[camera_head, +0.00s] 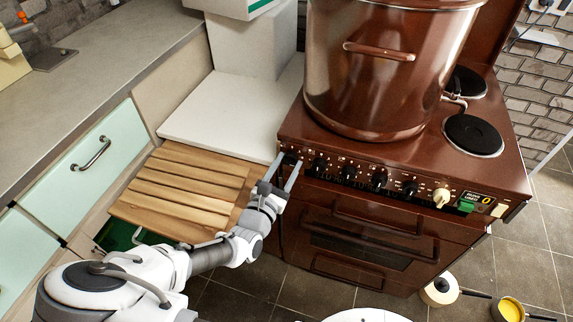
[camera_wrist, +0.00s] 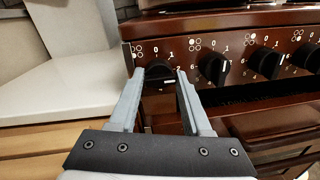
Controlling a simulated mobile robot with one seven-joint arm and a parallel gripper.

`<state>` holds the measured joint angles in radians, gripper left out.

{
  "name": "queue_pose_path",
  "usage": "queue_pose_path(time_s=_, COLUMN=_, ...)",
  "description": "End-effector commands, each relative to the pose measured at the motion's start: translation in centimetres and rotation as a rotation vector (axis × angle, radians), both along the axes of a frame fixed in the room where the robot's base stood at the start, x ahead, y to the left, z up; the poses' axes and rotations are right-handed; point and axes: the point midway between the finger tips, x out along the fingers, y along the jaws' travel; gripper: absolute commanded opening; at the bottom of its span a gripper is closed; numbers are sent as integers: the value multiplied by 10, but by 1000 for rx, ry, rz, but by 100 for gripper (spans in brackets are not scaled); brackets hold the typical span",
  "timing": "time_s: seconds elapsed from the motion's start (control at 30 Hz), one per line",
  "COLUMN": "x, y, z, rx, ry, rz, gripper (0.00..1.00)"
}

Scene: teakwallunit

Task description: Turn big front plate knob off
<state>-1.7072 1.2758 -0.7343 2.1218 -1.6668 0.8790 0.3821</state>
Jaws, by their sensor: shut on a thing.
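The brown stove (camera_head: 340,200) has a row of black knobs on its front panel. My gripper (camera_head: 284,170) is at the left end of this row in the head view. In the wrist view my gripper (camera_wrist: 160,76) has its two fingers on either side of the leftmost black knob (camera_wrist: 158,71) and is shut on it. The knob's lower part and pointer are hard to make out. Markings 0, 1 and 2 show around it. The neighbouring knob (camera_wrist: 213,67) stands free to the right of the fingers. I cannot tell which knob serves the big front plate.
A large brown pot (camera_head: 385,70) covers much of the stovetop; two hotplates (camera_head: 473,135) show at right. A slatted wooden board (camera_head: 185,190) lies left of the stove. A white pan (camera_head: 440,291) and a yellow one (camera_head: 510,309) are at lower right.

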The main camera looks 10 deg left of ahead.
Motion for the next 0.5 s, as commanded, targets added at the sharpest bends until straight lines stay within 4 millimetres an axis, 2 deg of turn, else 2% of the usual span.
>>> queue_pose_path(time_s=0.27, x=1, y=2, z=3, rx=-37, ry=1, rz=3, gripper=0)
queue_pose_path(time_s=0.5, x=1, y=2, z=5, rx=-174, ry=13, rz=2, gripper=0)
